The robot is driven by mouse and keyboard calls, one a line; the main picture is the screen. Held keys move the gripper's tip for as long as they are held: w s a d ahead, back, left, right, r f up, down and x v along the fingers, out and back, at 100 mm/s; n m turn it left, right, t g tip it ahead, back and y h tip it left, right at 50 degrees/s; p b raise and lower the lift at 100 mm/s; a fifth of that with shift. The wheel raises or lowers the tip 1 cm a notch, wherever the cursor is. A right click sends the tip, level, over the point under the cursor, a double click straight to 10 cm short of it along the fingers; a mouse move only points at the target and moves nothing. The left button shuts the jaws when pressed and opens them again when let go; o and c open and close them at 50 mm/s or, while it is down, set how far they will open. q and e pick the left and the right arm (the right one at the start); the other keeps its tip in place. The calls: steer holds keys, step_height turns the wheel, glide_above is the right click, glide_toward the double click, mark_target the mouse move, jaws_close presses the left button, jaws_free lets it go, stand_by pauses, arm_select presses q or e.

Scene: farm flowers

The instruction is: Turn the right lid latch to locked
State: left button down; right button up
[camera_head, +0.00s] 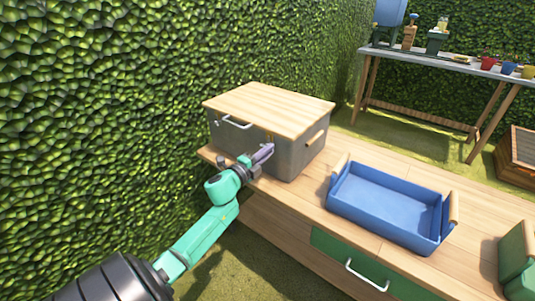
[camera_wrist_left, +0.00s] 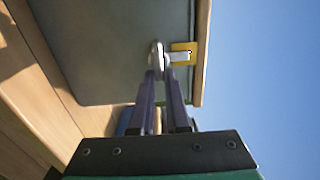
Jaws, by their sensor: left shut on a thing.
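A grey box (camera_head: 296,158) with a light wooden lid (camera_head: 268,107) stands shut on the wooden bench. The right lid latch (camera_wrist_left: 157,56) is a pale rounded piece on the box front, beside a yellow plate (camera_wrist_left: 184,46) near the lid's edge. My left gripper (camera_head: 266,151) is at the box front, near its right corner. In the left wrist view its two purple fingers (camera_wrist_left: 160,73) are closed on the latch, and the tips partly hide it. The latch's exact angle is hard to tell. My right gripper is not in view.
A white handle (camera_head: 236,124) is on the box front, left of my gripper. A blue tray (camera_head: 385,208) with wooden handles stands right of the box on the bench. A green container (camera_head: 518,265) is at the far right. A hedge rises behind and left.

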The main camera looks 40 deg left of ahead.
arm_select(q)
steer(key=shift+a+f, duration=0.1)
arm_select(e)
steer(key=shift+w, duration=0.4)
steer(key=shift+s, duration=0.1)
arm_select(q)
steer(key=c, duration=0.9)
jaws_free()
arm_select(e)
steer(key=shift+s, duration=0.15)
arm_select(q)
steer(key=shift+s, duration=0.1)
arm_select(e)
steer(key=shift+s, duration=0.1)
arm_select(q)
steer(key=s, duration=1.4)
steer(key=shift+s+p, duration=0.25)
steer(key=shift+p, duration=0.1)
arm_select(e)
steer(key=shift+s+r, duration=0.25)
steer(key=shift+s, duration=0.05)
